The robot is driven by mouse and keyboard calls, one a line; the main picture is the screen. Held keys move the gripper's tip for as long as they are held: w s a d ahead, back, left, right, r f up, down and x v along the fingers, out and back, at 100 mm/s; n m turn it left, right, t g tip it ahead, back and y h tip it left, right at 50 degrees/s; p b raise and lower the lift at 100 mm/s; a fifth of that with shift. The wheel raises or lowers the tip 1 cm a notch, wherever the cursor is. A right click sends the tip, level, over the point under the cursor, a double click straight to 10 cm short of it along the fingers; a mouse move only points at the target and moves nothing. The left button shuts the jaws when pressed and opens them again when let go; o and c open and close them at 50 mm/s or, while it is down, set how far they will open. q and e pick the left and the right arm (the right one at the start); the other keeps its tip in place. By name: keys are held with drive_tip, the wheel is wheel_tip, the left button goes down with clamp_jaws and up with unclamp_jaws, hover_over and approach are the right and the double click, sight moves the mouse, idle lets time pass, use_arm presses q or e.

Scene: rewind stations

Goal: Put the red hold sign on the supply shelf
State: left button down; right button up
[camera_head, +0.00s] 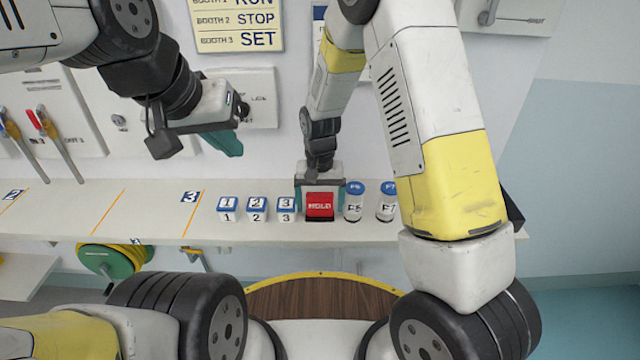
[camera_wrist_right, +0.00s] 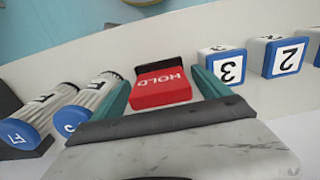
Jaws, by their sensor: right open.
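The red hold sign (camera_head: 319,206) stands on the long white shelf (camera_head: 150,227), between the block marked 3 and a blue-capped canister. It also shows in the right wrist view (camera_wrist_right: 162,88), with the word HOLD on its red face. My right gripper (camera_head: 320,188) is at the sign, its teal fingers open, one on each side. Whether the fingers touch the sign I cannot tell. My left gripper (camera_head: 226,142) hangs before the wall at the upper left, away from the sign; its teal fingers are seen side-on, so their gap is hidden.
White-and-blue number blocks (camera_head: 257,209) stand left of the sign. Blue-capped canisters (camera_head: 355,201) stand close on its right. The shelf's left part, marked with orange lines, is mostly clear. Red- and yellow-handled tools (camera_head: 45,125) are at the left wall. A green-yellow reel (camera_head: 105,260) hangs below the shelf.

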drive_tip(key=shift+r, duration=0.1)
wheel_tip(320, 180, up, 12)
drive_tip(key=s+d+r+t+y, duration=0.1)
drive_tip(key=s+d+r, duration=0.35)
drive_tip(key=r, duration=0.25)
drive_tip(key=s+d+r+t+y, duration=0.1)
drive_tip(key=s+d+r+t, duration=0.15)
drive_tip(key=d+r, duration=0.3)
drive_tip(key=s+d+r+t, duration=0.1)
drive_tip(key=s+d+r, duration=0.1)
drive_tip(key=s, duration=0.3)
drive_tip(key=s+d+r+t, duration=0.1)
drive_tip(key=s+d+r, duration=0.1)
drive_tip(key=s, duration=0.4)
drive_tip(key=shift+s+d+r+n+t, duration=0.25)
drive_tip(key=shift+s+r+n+t, duration=0.1)
drive_tip(key=shift+r, duration=0.3)
